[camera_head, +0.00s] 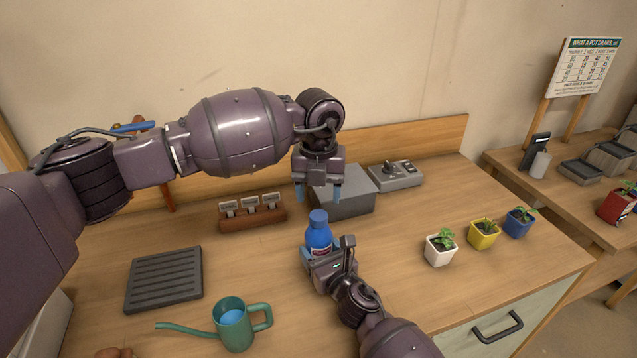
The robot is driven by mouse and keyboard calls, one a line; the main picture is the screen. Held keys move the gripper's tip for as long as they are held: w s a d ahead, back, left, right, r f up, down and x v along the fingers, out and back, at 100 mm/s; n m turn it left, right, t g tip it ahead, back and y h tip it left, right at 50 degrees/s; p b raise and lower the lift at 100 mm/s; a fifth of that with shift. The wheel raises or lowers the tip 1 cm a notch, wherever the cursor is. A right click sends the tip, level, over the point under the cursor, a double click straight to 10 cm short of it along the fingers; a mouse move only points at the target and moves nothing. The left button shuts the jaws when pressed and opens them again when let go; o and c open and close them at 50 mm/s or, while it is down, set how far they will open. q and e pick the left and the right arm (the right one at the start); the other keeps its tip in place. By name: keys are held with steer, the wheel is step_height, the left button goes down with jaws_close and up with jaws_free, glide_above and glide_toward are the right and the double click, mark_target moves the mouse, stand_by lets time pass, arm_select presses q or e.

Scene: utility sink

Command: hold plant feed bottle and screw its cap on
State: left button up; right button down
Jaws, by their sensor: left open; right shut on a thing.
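The blue plant feed bottle (318,238) stands upright near the middle of the wooden worktop, with part of a label showing. Its blue cap (318,216) sits on top; I cannot tell how tightly. My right gripper (325,255) comes from the front and is shut on the bottle's body, hiding its lower part. My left gripper (318,193) points down just above the cap. Its blue-tipped fingers are spread apart, with nothing between them.
A green watering can (233,325) and a dark slatted tray (164,279) are at left. A grey box (345,203) and a control unit (396,175) stand behind the bottle. White (440,249), yellow (483,235) and blue (518,224) plant pots line the right.

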mark_target(319, 215)
arm_select(q)
steer(key=shift+f, duration=3)
steer(key=c, duration=0.9)
steer(key=m, duration=0.3)
steer(key=shift+c, duration=0.3)
steer(key=m, duration=0.8)
steer(key=shift+m, duration=0.3)
steer(key=m, duration=0.3)
steer(key=o, duration=1.1)
